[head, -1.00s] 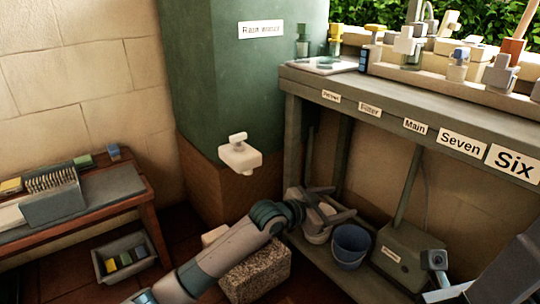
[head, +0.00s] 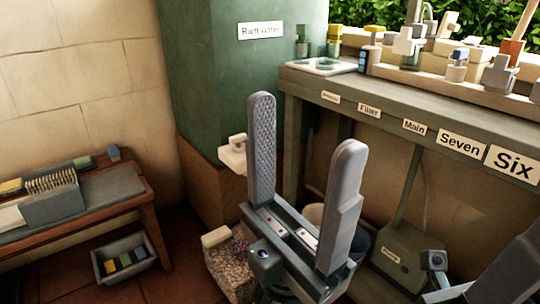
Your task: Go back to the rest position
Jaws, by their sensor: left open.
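My left gripper (head: 305,185) stands large in the middle of the head view, fingers pointing up. Its two grey fingers are wide apart, with nothing between them. It hides part of the white tap (head: 232,155) on the green rain water tank (head: 205,75), most of the blue bucket (head: 362,243) and part of the speckled stone block (head: 228,262). A grey part of my right arm (head: 515,265) shows at the lower right edge; no right fingertips can be made out.
A grey bench (head: 440,105) with labels such as Filter, Main, Seven and Six runs along the right, with several fittings behind. A wooden side table (head: 110,195) stands at left, a grey bin (head: 125,260) below it. A grey box (head: 400,262) sits under the bench.

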